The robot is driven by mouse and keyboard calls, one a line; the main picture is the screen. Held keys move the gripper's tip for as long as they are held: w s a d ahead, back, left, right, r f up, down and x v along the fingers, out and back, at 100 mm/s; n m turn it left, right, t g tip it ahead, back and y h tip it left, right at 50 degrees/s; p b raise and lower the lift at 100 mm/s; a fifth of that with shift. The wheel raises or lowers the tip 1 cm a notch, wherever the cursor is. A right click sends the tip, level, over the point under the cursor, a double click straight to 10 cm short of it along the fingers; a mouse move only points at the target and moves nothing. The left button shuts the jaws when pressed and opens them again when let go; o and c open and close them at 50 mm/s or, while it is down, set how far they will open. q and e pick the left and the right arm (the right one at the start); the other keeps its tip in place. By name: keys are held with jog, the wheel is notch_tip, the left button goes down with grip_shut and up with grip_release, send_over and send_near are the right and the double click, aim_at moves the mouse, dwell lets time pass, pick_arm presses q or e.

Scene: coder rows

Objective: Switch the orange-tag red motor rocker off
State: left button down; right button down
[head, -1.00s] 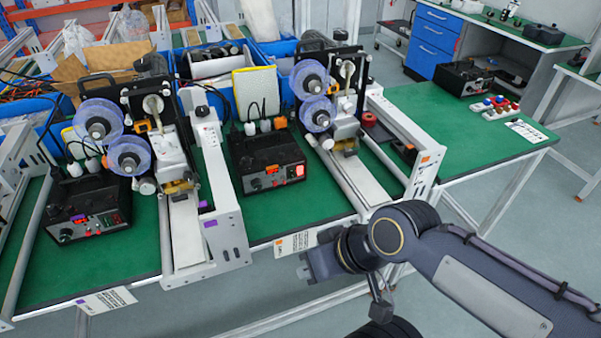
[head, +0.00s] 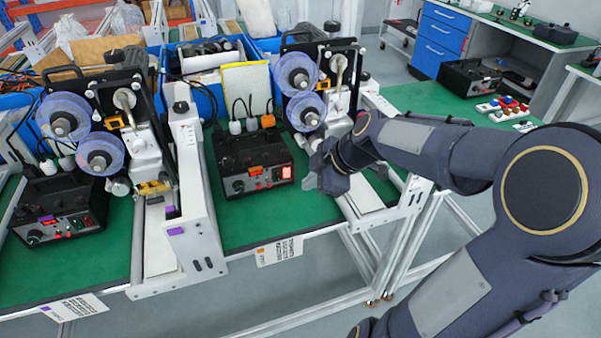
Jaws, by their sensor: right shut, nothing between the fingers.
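The black control box (head: 235,150) of the orange-tag station stands on the green bench in the middle of the head view. Its front panel carries a red rocker (head: 281,173) at the right end, which looks lit bright red. A small orange label (head: 255,171) is left of the rocker, and a dark knob is at the panel's left. An orange-marked tag (head: 279,250) hangs on the bench edge below. My right gripper (head: 311,181) is shut and empty, just right of the rocker and apart from it in the picture. My left gripper is out of view.
A similar black box (head: 58,212) with a purple label sits at the left. Coder machines with blue reels (head: 296,73) stand behind and beside the boxes. A white rail (head: 197,205) separates the stations. Bare green bench lies in front of the middle box.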

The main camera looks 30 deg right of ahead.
aim_at(287, 173)
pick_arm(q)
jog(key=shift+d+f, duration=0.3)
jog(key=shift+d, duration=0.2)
pick_arm(e)
jog(key=shift+n+t, duration=0.4)
jog(key=shift+n, duration=0.5)
jog(key=d, duration=0.1)
jog(key=w+d, duration=0.1)
jog(key=w+d+f, duration=0.1)
jog(key=d, duration=0.1)
jog(key=shift+w+d, duration=0.1)
jog(key=shift+f, duration=0.15)
jog(key=x, duration=1)
jog(key=shift+a+f, duration=0.1)
jog(key=shift+a, duration=0.2)
jog(key=w, duration=0.1)
jog(key=w+d+r+p, duration=0.1)
jog(key=shift+w, duration=0.3)
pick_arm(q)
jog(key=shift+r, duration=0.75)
pick_arm(e)
jog(key=shift+w+d, duration=0.2)
jog(key=shift+w, duration=0.4)
